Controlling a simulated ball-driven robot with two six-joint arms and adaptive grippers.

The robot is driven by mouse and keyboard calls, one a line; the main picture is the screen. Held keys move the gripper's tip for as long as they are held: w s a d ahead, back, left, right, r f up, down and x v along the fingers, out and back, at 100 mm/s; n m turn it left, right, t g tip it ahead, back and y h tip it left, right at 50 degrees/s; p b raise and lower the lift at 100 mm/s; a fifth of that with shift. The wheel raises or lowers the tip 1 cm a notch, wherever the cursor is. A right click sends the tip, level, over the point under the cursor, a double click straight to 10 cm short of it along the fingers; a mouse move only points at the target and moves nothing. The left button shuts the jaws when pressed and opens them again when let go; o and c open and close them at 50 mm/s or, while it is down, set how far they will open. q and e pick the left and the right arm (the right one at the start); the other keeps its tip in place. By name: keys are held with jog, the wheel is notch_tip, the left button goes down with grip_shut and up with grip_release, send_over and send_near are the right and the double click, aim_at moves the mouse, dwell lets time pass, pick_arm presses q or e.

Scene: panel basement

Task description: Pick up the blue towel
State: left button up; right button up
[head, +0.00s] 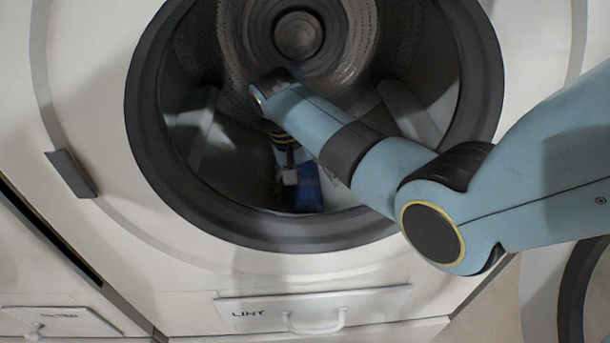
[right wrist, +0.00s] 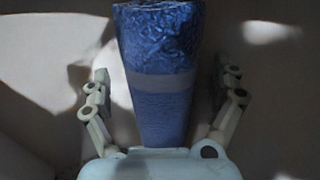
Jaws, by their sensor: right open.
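The blue towel (head: 308,190) lies low inside the drum of the front-loading machine, in the head view. It also shows in the right wrist view (right wrist: 162,100) as a blue shape with a paler band across it. My right arm reaches through the round door opening. My right gripper (head: 286,181) is down in the drum, at the left side of the towel in the head view. In the right wrist view its open fingers (right wrist: 162,85) stand on either side of the towel, with gaps showing. Part of the towel is hidden behind my gripper and arm. My left gripper is out of view.
The dark door ring (head: 145,135) surrounds the opening, and my right arm crosses its right lower part. Raised fins (head: 197,125) line the drum. A lint drawer (head: 315,308) with a handle is below. The drum's left side is clear.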

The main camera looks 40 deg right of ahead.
jog(key=c, duration=1.3)
jog(key=shift+r, duration=0.1)
jog(key=shift+c, duration=0.2)
